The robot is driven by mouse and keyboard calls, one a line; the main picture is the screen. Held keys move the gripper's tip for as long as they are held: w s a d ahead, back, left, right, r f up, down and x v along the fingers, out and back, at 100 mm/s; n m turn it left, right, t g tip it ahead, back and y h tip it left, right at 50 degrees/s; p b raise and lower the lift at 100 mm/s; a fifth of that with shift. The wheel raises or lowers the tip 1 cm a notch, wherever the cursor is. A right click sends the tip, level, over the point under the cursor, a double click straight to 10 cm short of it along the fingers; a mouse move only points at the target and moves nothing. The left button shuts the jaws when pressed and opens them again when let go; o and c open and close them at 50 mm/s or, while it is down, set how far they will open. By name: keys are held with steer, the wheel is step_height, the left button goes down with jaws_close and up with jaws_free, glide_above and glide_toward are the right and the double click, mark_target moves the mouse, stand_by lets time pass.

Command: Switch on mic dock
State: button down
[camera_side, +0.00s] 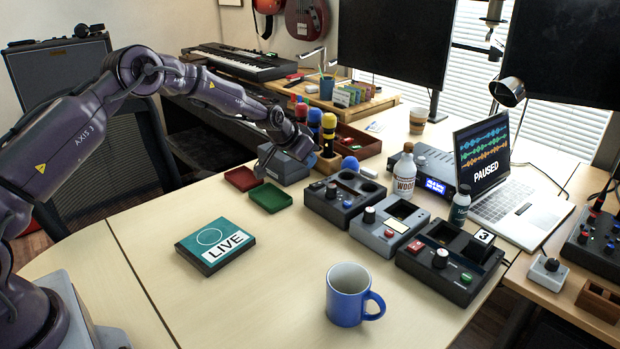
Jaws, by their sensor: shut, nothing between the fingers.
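My gripper (266,161) is shut and empty. No label naming a mic dock can be read. Whether any is on cannot be told.
A green tray (270,197), a LIVE box (215,246) and a blue mug (350,294) are on the table. White (404,178) and dark (460,206) bottles stand near the laptop (500,190), which reads PAUSED. Foam-topped mics (328,128) stand behind my gripper. The front left table is clear.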

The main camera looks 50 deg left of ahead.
mark_target(314, 185)
steer(key=f, duration=0.2)
steer(key=w+f, duration=0.1)
steer(key=f, duration=0.2)
steer(key=shift+f, duration=0.45)
steer(key=shift+s+f, duration=0.15)
steer(key=shift+f, duration=0.2)
steer(key=shift+r, duration=0.2)
steer(key=shift+r, duration=0.65)
